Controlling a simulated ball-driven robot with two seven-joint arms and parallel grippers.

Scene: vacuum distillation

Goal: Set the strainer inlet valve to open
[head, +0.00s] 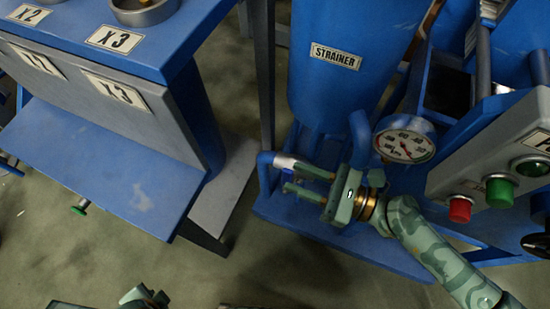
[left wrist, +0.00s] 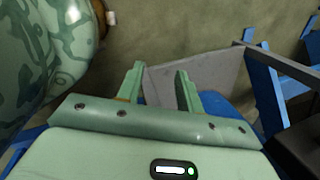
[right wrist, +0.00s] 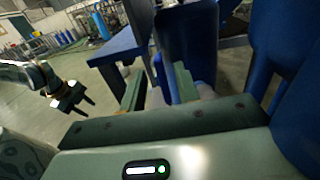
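The strainer (head: 345,85) is a blue tank with a label in the head view. Low in front of it, a blue pipe (head: 265,165) bends down, with a pale collar (head: 285,162) on it. I cannot make out the inlet valve's handle or its setting. My right gripper (head: 306,182) is open, its fingers pointing left at this pipework. In the right wrist view, pale and blue parts show beyond and between its fingers (right wrist: 158,90); contact is unclear. My left gripper (left wrist: 158,88) is open and empty; the head view shows part of it at the bottom edge.
A pressure gauge (head: 405,140) stands beside my right wrist. A control box (head: 490,150) with red and green buttons is at the right. A blue-topped bench (head: 120,45) with X2 and X3 labels is at the left. Bare floor lies between.

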